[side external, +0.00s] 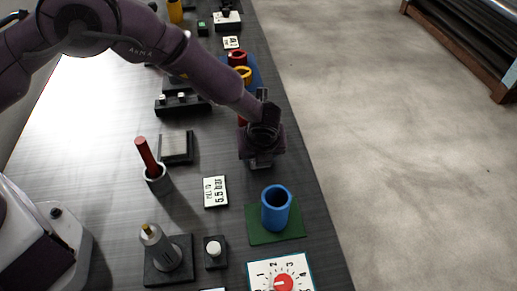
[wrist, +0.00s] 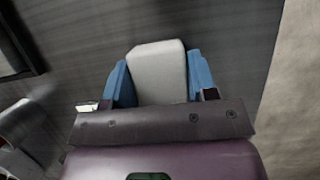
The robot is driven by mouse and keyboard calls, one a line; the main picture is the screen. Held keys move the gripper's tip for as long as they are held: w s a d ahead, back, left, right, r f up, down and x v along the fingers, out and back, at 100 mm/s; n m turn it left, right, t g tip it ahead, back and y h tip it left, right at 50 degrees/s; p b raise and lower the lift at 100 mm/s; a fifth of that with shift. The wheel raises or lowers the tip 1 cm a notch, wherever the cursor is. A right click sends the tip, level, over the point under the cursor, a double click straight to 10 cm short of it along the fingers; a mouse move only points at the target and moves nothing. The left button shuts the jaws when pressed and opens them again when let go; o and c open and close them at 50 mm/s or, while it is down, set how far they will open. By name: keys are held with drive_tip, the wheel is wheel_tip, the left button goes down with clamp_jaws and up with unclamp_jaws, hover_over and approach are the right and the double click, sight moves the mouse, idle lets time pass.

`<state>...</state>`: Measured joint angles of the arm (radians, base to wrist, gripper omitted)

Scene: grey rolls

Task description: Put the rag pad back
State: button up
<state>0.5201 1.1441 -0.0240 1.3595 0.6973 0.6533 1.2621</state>
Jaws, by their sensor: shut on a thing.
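The rag pad (wrist: 160,70) is a light grey block with rounded corners. In the wrist view it sits between the two blue fingers of my gripper (wrist: 160,82), which is shut on it. In the side view my gripper (side external: 261,157) is over the right part of the bench, and its body hides most of the pad. A dark-framed tray (side external: 176,148) with a grey inner face lies to the left of my gripper. A corner of a dark frame (wrist: 22,65) shows at the upper left in the wrist view.
A blue cup (side external: 276,209) on a green mat (side external: 292,232) stands in front of my gripper. A label plate (side external: 215,191), a grey holder with a red rod (side external: 147,157), and a black rack (side external: 183,105) are nearby. The bench's right edge is close to my gripper.

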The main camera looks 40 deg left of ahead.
drive_tip(key=shift+f, duration=0.15)
drive_tip(key=o, duration=0.9)
drive_tip(key=v, duration=1.2)
